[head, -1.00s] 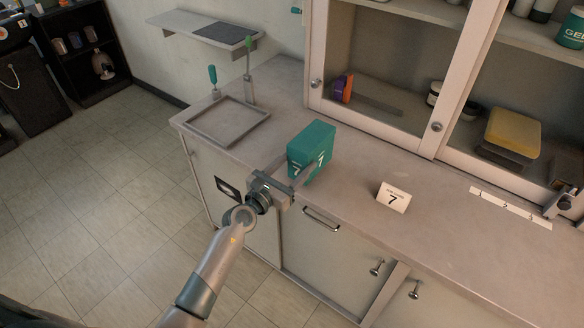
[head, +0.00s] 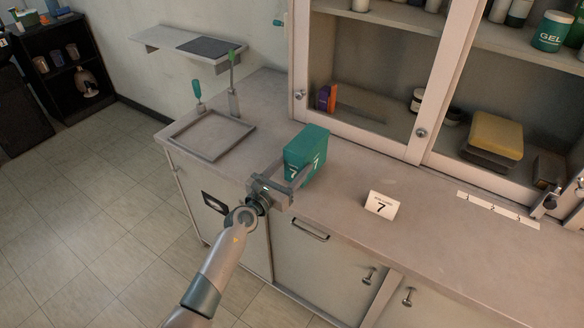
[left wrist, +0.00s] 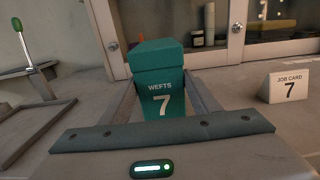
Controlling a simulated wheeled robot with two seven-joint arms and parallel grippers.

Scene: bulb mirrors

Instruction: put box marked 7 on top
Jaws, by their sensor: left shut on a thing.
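A teal box marked 7 (head: 307,150) is upright at the front of the counter (head: 345,180). In the left wrist view the box (left wrist: 158,80) reads "WEFTS 7" and sits between the two fingers. My left gripper (head: 287,172) is shut on its sides. I cannot tell whether the box's base touches the counter or is slightly raised. A white card (head: 381,205) with a 7 stands to the right; in the left wrist view the card (left wrist: 289,87) reads "JOB CARD 7". My right gripper does not show.
A square tray frame (head: 212,135) lies on the counter's left end, with green-handled tools (head: 233,90) behind it. A wall shelf (head: 188,44) hangs further back. A cabinet (head: 420,132) with sliding doors stands behind the counter. A numbered strip (head: 497,211) lies at right.

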